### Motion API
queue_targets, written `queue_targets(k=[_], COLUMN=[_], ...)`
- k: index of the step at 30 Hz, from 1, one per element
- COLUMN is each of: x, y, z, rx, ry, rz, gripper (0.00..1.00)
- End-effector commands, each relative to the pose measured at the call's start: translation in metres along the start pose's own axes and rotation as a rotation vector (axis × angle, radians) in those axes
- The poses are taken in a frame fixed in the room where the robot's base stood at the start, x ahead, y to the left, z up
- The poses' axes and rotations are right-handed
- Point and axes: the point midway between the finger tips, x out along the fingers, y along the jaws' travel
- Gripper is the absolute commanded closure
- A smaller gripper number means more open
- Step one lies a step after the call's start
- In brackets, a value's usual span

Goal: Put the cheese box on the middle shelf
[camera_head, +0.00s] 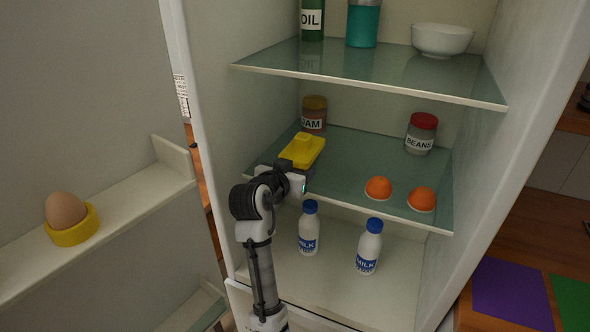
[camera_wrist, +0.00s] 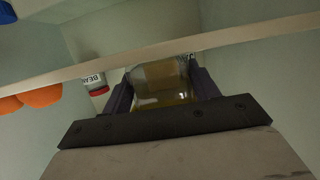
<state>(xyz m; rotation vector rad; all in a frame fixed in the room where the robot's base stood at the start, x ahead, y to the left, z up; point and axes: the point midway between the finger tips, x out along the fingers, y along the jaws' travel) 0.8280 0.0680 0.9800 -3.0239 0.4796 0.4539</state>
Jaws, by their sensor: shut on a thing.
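The cheese box (camera_head: 303,150) is a yellow block with a raised part on top. In the head view it is at the left front of the middle shelf (camera_head: 350,160), a glass sheet with a pale edge. My gripper (camera_head: 296,172) is shut on it, coming from the front. I cannot tell whether the box touches the shelf. The upside-down wrist view shows my gripper's dark fingers (camera_wrist: 163,92) around a blurred, glassy brownish shape. The shelf's front edge (camera_wrist: 225,37) crosses that view.
On the middle shelf, a jam jar (camera_head: 314,115) stands behind the box, with a beans jar (camera_head: 420,134) and two orange items (camera_head: 378,188) to the right. Milk bottles (camera_head: 309,230) stand below. The upper shelf (camera_head: 330,62) is overhead. Glass right of the box is clear.

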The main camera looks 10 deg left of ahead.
Motion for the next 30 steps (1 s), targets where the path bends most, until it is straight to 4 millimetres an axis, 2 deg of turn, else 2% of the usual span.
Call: queue_targets(k=[6, 7, 12, 23, 26, 30], x=[0.001, 0.001, 0.001, -0.004, -0.018, -0.048], y=[0.0, 0.0, 0.0, -0.001, -0.001, -0.002], z=[0.003, 0.003, 0.003, 0.0, 0.001, 0.001], rx=[0.0, -0.001, -0.001, 0.0, 0.0, 0.0], ry=[0.002, -0.001, -0.001, 0.001, 0.002, 0.002], rz=[0.0, 0.0, 0.0, -0.002, -0.003, -0.004], gripper=[0.68, 0.38, 0.18, 0.18, 0.18, 0.18])
